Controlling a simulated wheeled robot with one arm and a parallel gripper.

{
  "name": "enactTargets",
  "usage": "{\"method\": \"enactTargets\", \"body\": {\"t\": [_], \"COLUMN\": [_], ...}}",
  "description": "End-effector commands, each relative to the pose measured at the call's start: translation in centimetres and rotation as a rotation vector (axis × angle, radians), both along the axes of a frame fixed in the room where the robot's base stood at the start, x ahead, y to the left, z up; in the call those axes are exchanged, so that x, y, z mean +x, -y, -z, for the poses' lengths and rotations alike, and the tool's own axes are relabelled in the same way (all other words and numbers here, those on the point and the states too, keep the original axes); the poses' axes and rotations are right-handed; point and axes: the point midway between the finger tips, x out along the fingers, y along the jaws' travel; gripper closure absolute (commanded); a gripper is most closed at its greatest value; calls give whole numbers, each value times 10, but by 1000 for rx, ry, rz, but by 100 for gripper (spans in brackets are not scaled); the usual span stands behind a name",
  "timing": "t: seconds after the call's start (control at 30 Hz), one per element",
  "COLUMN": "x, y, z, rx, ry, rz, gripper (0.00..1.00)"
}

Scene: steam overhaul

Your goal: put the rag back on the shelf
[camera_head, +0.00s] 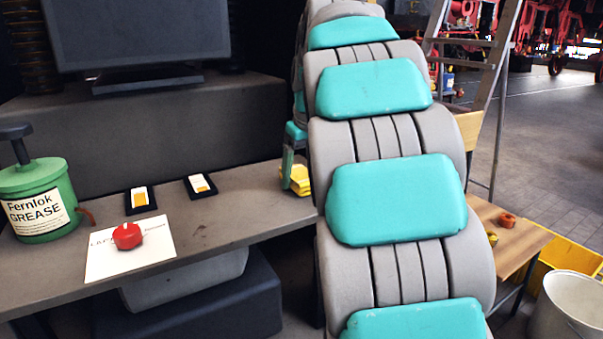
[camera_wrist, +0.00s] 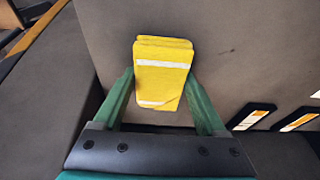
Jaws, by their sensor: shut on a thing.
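A folded yellow rag (camera_wrist: 163,72) with white stripes sits between the green fingers of my gripper (camera_wrist: 160,80) in the wrist view. The fingers are shut on its two sides. In the head view the rag (camera_head: 299,178) shows at the right end of the grey bench top (camera_head: 225,205), partly hidden by my arm. Whether it touches the surface below cannot be told. No other surface in view is clearly marked as the shelf.
A green grease tin (camera_head: 35,205) stands at the bench's left. A red knob (camera_head: 127,236) lies on a white sheet (camera_head: 105,262). Two dark cards (camera_head: 140,199) (camera_head: 201,187) lie behind it. The bench top between cards and rag is clear. A dark monitor (camera_head: 135,35) stands behind.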

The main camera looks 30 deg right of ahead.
Motion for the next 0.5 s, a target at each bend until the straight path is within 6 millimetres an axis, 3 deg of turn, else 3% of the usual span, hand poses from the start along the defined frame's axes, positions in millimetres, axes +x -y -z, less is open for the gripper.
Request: {"method": "enactTargets", "body": {"t": [0.27,0.3,0.5], "x": [0,0,0], "y": [0,0,0], "z": [4,3,3], "rx": [1,0,0], "ry": [0,0,-1], "rz": [0,0,0], "gripper": [78,23,0]}}
